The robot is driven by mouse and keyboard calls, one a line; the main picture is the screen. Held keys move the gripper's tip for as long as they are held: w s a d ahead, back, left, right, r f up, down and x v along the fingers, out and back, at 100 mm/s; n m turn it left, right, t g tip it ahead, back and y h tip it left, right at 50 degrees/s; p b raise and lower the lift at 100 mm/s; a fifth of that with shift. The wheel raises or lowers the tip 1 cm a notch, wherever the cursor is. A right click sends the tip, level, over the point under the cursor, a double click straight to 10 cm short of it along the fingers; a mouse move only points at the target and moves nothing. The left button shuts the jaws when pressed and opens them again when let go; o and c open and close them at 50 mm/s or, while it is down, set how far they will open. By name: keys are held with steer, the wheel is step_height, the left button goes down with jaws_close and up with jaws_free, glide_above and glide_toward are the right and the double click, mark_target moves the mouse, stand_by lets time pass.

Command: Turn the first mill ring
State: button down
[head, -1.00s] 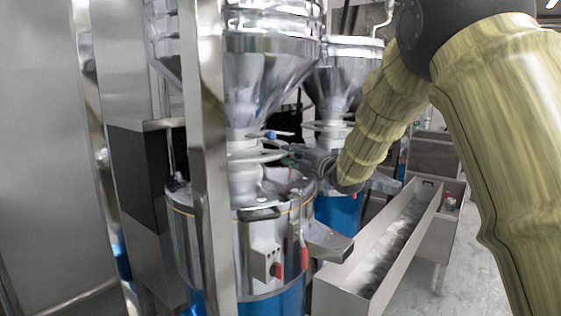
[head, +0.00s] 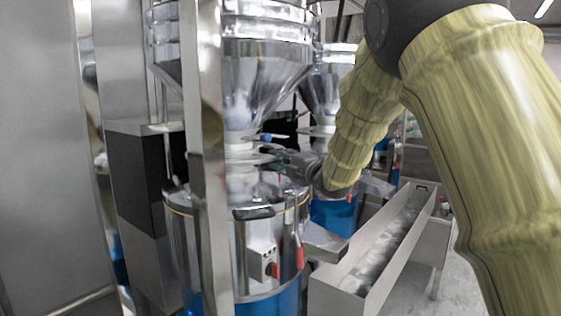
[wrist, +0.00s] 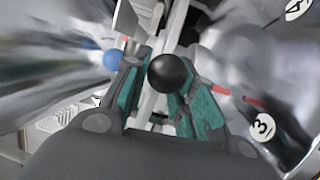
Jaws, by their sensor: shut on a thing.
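The first mill (head: 245,230) stands in front of me, a steel drum on a blue base. Its pale ring (head: 250,158) sits on the neck below the steel hopper (head: 255,75). My gripper (head: 275,160) reaches the ring from the right in the head view. In the wrist view my gripper (wrist: 160,90) has its teal-padded fingers on both sides of a black ball knob (wrist: 170,73) and is shut on it. A blue ball knob (wrist: 112,59) shows just left of the fingers. Where the black knob joins the ring is hidden.
A steel post (head: 207,170) stands in front of the mill at its left. A second mill with a blue base (head: 333,215) stands behind. A long steel trough (head: 385,245) runs along the right.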

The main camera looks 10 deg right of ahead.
steer(key=c, duration=1.3)
jaws_free()
steer(key=shift+a, duration=0.15)
steer(key=shift+o, duration=0.2)
steer(key=shift+d, duration=0.2)
steer(key=v, duration=1.1)
steer(key=shift+s+d, duration=0.2)
steer(key=shift+s, duration=0.2)
